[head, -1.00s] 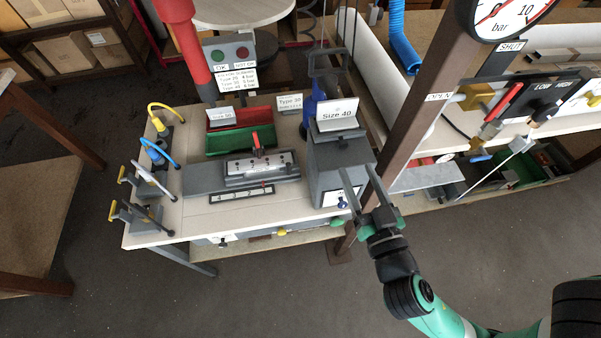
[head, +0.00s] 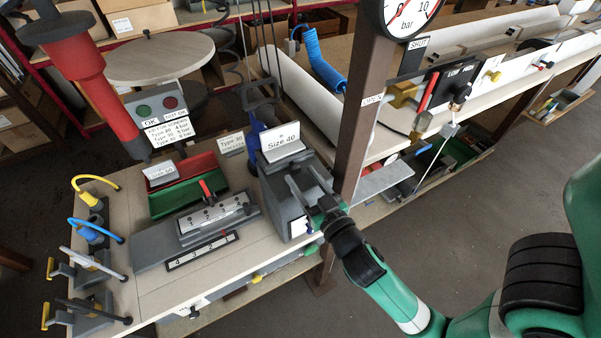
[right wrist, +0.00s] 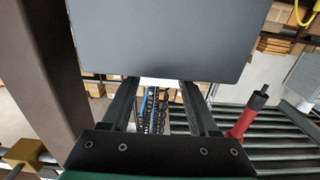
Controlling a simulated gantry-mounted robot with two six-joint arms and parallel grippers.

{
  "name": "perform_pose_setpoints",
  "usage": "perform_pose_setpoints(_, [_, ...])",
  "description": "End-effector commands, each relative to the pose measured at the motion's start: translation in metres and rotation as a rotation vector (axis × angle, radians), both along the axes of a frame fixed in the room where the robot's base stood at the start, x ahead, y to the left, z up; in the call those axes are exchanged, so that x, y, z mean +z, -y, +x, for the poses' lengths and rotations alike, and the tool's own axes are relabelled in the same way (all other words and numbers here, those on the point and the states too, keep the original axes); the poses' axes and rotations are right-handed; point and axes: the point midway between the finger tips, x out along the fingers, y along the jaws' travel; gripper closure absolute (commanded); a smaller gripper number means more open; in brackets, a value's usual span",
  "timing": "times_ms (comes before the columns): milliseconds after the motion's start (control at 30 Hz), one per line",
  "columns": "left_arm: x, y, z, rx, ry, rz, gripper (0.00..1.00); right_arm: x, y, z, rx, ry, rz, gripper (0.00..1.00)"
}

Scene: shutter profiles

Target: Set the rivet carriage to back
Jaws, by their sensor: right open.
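A grey slide unit (head: 215,217) with a red lever (head: 206,189) and a row of numbers sits on the workbench in the head view. I cannot tell for sure whether it is the rivet carriage, or which position it is in. My right gripper (head: 301,176) is open and empty. Its fingers are at the grey box labelled Size 40 (head: 281,197), to the right of the slide unit. In the right wrist view, the open fingers (right wrist: 157,90) reach toward a dark grey panel (right wrist: 165,40) that hides what is behind it. My left gripper is not in view.
A brown post (head: 358,130) stands close to my right gripper. Red and green bins (head: 188,190) sit behind the slide unit. A red column (head: 98,85) rises at the back left. Several hose and lever fixtures (head: 93,232) line the bench's left end.

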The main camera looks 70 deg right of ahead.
Motion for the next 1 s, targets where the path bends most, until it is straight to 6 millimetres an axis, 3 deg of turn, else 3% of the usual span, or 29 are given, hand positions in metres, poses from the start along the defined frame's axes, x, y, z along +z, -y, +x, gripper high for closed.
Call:
perform_pose_setpoints(133, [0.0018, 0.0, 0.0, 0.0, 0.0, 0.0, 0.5, -0.0002, 0.0094, 0.0105, -0.001, -0.001, 0.001, 0.39])
perform_pose_setpoints(400, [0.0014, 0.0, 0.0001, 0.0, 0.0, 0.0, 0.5, -0.0006, 0.0106, 0.0123, 0.0, 0.0, 0.0, 0.39])
perform_pose_setpoints(733, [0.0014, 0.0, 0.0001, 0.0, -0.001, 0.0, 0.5, -0.0007, 0.0104, 0.0122, 0.0, -0.001, 0.001, 0.97])
perform_pose_setpoints(1000, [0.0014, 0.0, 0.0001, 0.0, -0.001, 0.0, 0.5, -0.0007, 0.0103, 0.0121, 0.0, -0.001, 0.001, 1.0])
